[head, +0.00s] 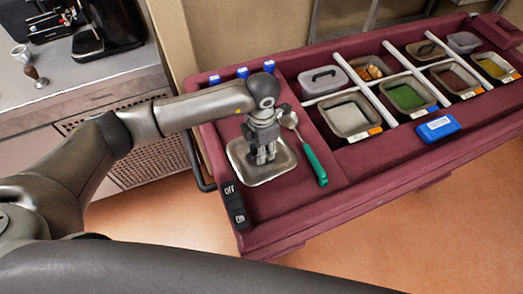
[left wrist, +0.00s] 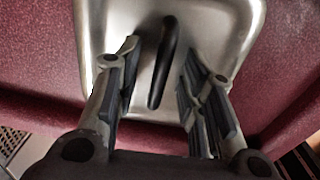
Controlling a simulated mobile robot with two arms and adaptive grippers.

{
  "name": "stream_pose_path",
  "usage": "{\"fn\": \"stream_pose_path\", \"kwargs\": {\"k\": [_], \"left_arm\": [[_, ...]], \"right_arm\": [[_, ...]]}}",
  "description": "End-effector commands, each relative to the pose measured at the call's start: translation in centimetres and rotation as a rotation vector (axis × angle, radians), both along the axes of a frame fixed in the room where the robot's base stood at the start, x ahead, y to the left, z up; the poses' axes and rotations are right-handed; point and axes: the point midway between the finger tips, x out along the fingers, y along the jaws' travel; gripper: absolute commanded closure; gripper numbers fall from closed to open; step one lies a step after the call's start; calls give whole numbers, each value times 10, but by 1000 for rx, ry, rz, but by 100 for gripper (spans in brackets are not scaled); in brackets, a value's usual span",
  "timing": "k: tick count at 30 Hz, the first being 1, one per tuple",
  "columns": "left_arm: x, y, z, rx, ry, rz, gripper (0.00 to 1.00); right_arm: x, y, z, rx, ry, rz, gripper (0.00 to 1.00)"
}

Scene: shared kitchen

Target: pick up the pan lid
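The pan lid is a square silver metal plate with rounded corners (head: 284,167), at the left end of the maroon counter. Its metal fills the upper middle of the left wrist view (left wrist: 235,30), with a dark bar handle (left wrist: 166,62) standing in the middle. My left gripper (head: 262,157) points down over the lid and hides its handle in the head view. In the left wrist view the fingers of my left gripper (left wrist: 160,70) are apart, one on each side of the handle, with gaps showing. My right gripper is not in view.
A spoon with a green handle (head: 313,162) lies just right of the lid. Several food pans, one holding green food (head: 406,97), and a grey lidded pan (head: 323,80) sit farther right. A blue box (head: 438,127) stands near the counter's front edge.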

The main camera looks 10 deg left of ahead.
Motion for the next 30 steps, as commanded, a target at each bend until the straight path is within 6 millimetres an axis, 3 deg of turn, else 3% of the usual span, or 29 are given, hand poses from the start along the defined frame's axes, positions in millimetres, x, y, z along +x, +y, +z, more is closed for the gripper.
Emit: {"fn": "stream_pose_path", "kwargs": {"k": [3,12,23,30], "left_arm": [[0,0,0,0,0,0,65],[0,0,0,-1,-1,0,100],[1,-1,3,-2,-3,0,100],[2,-1,38,-3,-8,-2,100]], "right_arm": [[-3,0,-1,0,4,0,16],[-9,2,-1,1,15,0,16],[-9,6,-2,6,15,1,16],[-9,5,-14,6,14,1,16]]}}
